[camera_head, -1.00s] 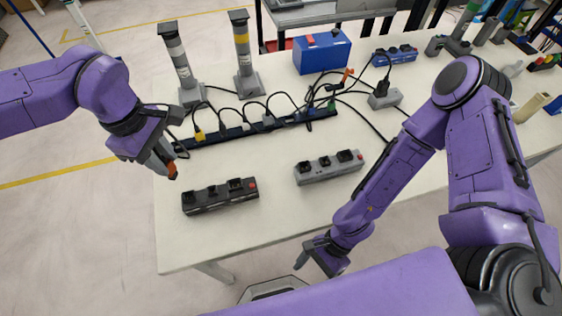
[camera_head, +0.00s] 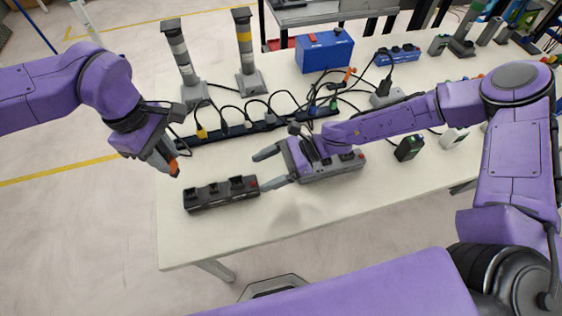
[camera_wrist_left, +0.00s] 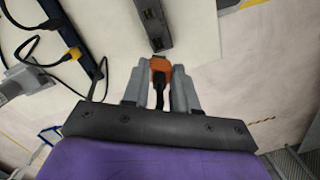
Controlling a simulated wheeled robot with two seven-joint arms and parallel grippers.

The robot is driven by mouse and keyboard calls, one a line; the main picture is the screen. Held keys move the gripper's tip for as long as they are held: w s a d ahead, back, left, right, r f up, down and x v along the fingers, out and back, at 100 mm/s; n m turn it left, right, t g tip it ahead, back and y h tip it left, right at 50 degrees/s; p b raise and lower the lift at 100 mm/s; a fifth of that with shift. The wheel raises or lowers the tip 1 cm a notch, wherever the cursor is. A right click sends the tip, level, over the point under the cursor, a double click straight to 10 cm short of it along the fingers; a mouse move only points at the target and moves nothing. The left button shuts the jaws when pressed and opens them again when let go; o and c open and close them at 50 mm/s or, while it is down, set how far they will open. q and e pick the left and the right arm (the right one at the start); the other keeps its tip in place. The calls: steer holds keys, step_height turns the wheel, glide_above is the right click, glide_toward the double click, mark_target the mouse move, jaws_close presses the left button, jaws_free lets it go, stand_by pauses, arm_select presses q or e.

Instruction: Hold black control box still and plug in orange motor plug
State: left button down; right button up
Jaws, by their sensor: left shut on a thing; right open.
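The black control box (camera_head: 221,194) lies near the left front of the table, with several sockets on top and a red button at its right end. It also shows in the left wrist view (camera_wrist_left: 153,22). My left gripper (camera_head: 170,168) is shut on the orange motor plug (camera_wrist_left: 160,65), above the table's left edge and left of the box. The plug is apart from the box. My right gripper (camera_head: 272,168) is open and empty, its fingers pointing left. It is just right of the black box, and its hand partly covers the grey control box (camera_head: 335,170).
A dark power strip (camera_head: 240,130) with several plugs and cables lies behind the boxes. Two grey posts (camera_head: 182,60) and a blue box (camera_head: 323,50) stand farther back. A small black device (camera_head: 409,148) stands to the right. The table's front (camera_head: 225,237) is clear.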

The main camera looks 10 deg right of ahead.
mark_target(243, 181)
steer(key=x, duration=0.7)
steer(key=shift+a+f, duration=0.15)
steer(key=shift+a, duration=0.05)
steer(key=c, duration=1.3)
arm_select(q)
steer(key=shift+s+d+f+m, duration=0.15)
steer(key=shift+f+m, duration=0.15)
steer(key=shift+f, duration=0.5)
arm_select(e)
steer(key=shift+s, duration=0.1)
arm_select(q)
steer(key=m, duration=0.2)
steer(key=f+m, duration=0.1)
steer(key=m, duration=0.1)
steer(key=shift+f+m+g+y, duration=0.1)
steer(key=shift+m+g+y, duration=0.2)
steer(key=shift+m, duration=0.9)
steer(key=m, duration=0.5)
steer(key=shift+a+y, duration=0.25)
steer(key=shift+y, duration=0.05)
